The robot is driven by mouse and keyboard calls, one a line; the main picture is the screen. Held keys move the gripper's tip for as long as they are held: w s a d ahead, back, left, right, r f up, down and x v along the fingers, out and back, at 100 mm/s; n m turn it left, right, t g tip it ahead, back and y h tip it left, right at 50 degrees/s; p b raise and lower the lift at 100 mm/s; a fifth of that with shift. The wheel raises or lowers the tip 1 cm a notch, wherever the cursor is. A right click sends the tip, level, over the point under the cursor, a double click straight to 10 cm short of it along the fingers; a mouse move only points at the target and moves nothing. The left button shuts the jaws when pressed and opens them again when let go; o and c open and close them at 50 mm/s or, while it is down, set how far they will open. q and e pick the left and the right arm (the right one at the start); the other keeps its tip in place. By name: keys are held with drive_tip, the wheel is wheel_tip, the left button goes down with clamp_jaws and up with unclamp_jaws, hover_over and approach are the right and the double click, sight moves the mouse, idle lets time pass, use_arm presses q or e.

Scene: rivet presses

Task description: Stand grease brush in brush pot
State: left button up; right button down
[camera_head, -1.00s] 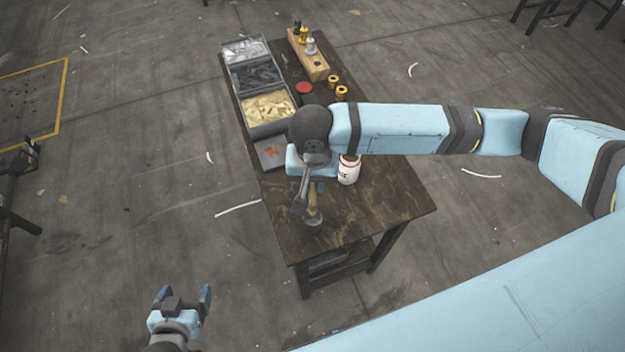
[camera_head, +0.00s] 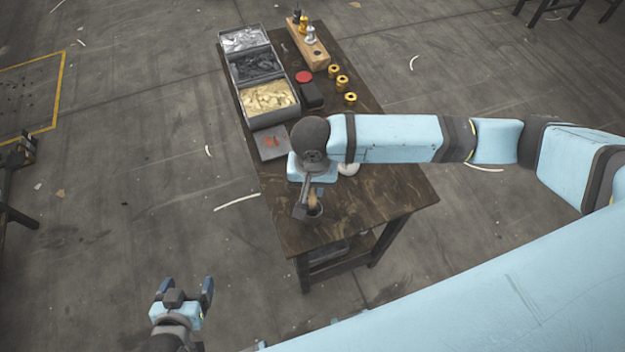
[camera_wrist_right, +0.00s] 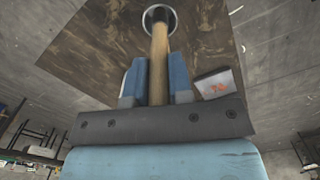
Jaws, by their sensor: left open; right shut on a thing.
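My right gripper (camera_wrist_right: 154,78) is shut on the wooden handle of the grease brush (camera_wrist_right: 159,56); in the head view the gripper (camera_head: 309,193) is over the front part of the table. The brush points down, its dark head at the mouth of the round, metal-rimmed brush pot (camera_wrist_right: 171,17). In the head view the brush handle (camera_head: 312,201) overlaps the pot (camera_head: 318,211). I cannot tell how deep the head sits or whether it touches the pot. My left gripper (camera_head: 184,292) is open and empty, off the table at the lower left.
A white jar (camera_head: 349,168) is partly hidden behind my right arm. A grey tray with a red mark (camera_head: 271,143), a compartment box (camera_head: 270,118), a red-lidded tin (camera_head: 304,77), brass rings (camera_head: 342,82) and a wooden block (camera_head: 307,48) stand further back. The table's front right (camera_head: 385,200) is clear.

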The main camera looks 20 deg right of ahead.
drive_tip(key=c, duration=0.9)
unclamp_jaws()
drive_tip(key=shift+c, duration=0.2)
wheel_tip(320, 180, up, 14)
drive_tip(key=shift+w, duration=0.15)
drive_tip(key=shift+f, duration=0.1)
